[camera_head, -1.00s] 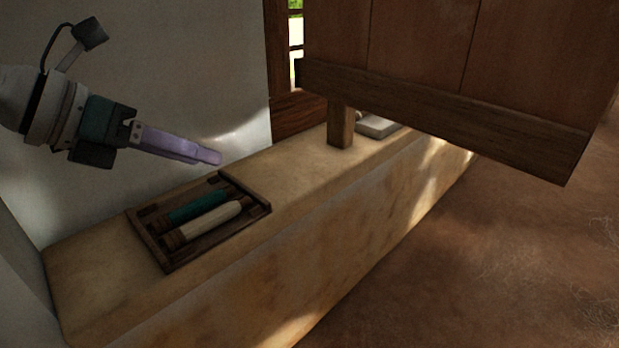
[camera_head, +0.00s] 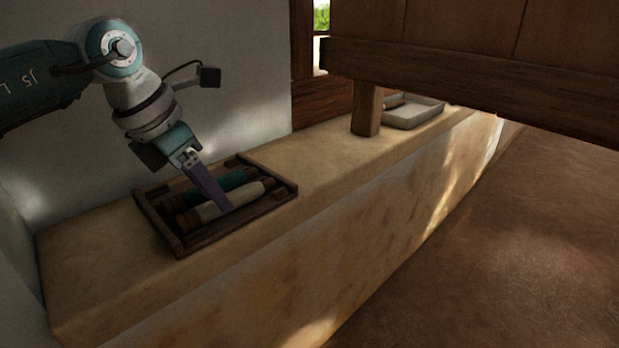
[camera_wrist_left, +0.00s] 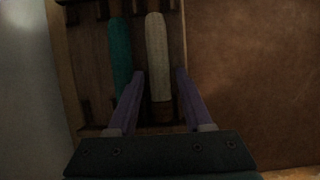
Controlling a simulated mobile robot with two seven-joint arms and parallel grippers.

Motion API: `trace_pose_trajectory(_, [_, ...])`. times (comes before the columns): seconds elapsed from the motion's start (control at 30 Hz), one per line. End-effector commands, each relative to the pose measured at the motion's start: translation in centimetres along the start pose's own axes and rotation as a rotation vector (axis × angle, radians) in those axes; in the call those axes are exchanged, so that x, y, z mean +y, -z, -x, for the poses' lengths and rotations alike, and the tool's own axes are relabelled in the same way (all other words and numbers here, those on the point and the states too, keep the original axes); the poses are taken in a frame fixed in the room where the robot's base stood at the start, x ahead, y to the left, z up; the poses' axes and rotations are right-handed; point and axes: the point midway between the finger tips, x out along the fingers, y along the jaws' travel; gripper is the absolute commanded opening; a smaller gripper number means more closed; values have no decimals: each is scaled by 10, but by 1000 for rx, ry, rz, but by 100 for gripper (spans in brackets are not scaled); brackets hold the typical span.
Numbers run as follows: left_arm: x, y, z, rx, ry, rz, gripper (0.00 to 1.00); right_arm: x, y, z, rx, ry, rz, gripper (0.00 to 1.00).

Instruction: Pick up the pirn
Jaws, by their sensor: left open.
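Two pirns lie side by side in a wooden tray (camera_head: 283,198) on the ledge. One is wound with teal yarn (camera_head: 238,179), the other with cream yarn (camera_head: 247,195). My left gripper (camera_head: 222,209) points down at the tray, and its purple fingers hide part of both pirns. In the left wrist view the open fingers (camera_wrist_left: 160,74) lie either side of the cream pirn (camera_wrist_left: 156,45) in the picture. The teal pirn (camera_wrist_left: 120,50) is to the left, outside them. I cannot tell how far the fingertips are above the cream pirn. My right gripper is not in view.
The tray stands on a plastered ledge (camera_head: 330,165) along a pale wall (camera_head: 235,70). A wooden post (camera_head: 366,108) and a large wooden panel (camera_head: 450,75) stand to the right. A grey tray (camera_head: 412,113) sits behind the post. The brown floor (camera_head: 500,260) is clear.

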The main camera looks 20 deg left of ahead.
Motion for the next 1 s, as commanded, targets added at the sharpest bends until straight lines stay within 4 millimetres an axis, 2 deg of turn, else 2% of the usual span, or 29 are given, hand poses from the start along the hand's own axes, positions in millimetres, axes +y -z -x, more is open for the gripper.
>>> trace_pose_trajectory(0.03, [-3,3,-13,-1,1,0,50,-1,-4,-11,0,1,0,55])
trace_pose_trajectory(0.1, [-6,4,-18,-1,1,0,50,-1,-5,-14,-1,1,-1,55])
trace_pose_trajectory(0.37, [-7,3,-18,0,-1,0,50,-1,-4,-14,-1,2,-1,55])
trace_pose_trajectory(0.83, [-7,3,-18,-1,-1,0,0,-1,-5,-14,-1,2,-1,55])
trace_pose_trajectory(1.0, [-7,3,-18,-1,-1,0,0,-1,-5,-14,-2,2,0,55])
